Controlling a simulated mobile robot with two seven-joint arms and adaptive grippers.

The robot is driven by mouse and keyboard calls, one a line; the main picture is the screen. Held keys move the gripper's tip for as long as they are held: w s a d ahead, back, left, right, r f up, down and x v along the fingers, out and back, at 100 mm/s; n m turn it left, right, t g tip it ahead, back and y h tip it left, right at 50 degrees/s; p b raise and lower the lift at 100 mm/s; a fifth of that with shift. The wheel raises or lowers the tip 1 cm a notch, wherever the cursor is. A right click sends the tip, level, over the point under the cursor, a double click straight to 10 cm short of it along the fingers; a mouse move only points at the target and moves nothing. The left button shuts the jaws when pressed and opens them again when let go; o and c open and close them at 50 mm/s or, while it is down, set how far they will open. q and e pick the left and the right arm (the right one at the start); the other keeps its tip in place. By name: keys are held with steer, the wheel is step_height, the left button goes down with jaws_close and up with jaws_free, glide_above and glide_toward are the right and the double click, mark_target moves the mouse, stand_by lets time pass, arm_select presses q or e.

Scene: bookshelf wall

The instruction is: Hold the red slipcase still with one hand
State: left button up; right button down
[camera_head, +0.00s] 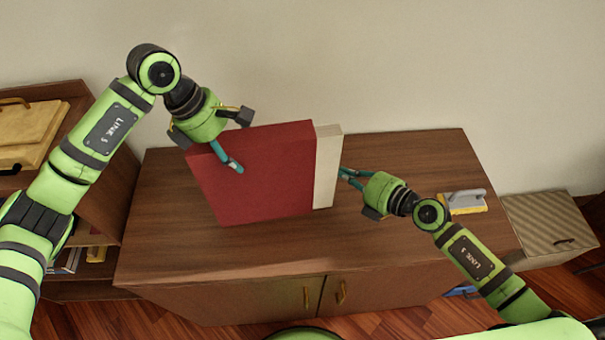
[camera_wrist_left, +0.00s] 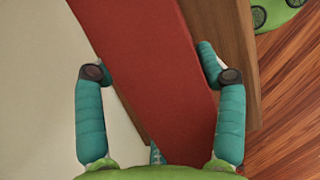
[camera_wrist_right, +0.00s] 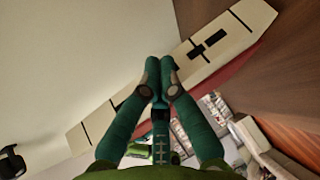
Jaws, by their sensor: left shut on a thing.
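The red slipcase (camera_head: 265,175) stands upright on the wooden cabinet top. A cream-coloured book (camera_head: 327,165) sticks out of its right side. My left gripper (camera_head: 230,157) straddles the slipcase from its upper left, one finger on the front face; the other is hidden behind. In the left wrist view the red slipcase (camera_wrist_left: 165,70) runs between both fingers. My right gripper (camera_head: 347,176) is just right of the book's spine. In the right wrist view its fingers (camera_wrist_right: 160,72) are together in front of the cream spine (camera_wrist_right: 225,40), with nothing visible between them. Whether they touch the spine is unclear.
A shelf unit with a tan box (camera_head: 28,130) stands at the left. A lower striped box (camera_head: 550,225) stands at the right.

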mark_target(323, 181)
arm_select(q)
steer(key=shift+s+f, duration=0.1)
steer(key=shift+f, duration=0.15)
arm_select(e)
steer(key=shift+s+a, duration=0.2)
steer(key=shift+a, duration=1.35)
steer(key=shift+s+a, duration=0.15)
steer(key=shift+a, duration=1.4)
steer(key=shift+w+d, duration=0.15)
steer(key=shift+d, duration=1.2)
steer(key=shift+w+d, duration=0.15)
steer(key=shift+d, duration=1.15)
steer(key=shift+s, duration=0.1)
steer(key=v, duration=1.2)
arm_select(q)
steer(key=o, duration=1.5)
steer(key=shift+w+r, duration=0.1)
steer(key=shift+w, duration=0.1)
steer(key=shift+c, duration=0.2)
arm_select(e)
steer(key=shift+f, duration=0.1)
arm_select(q)
steer(key=shift+r, duration=0.15)
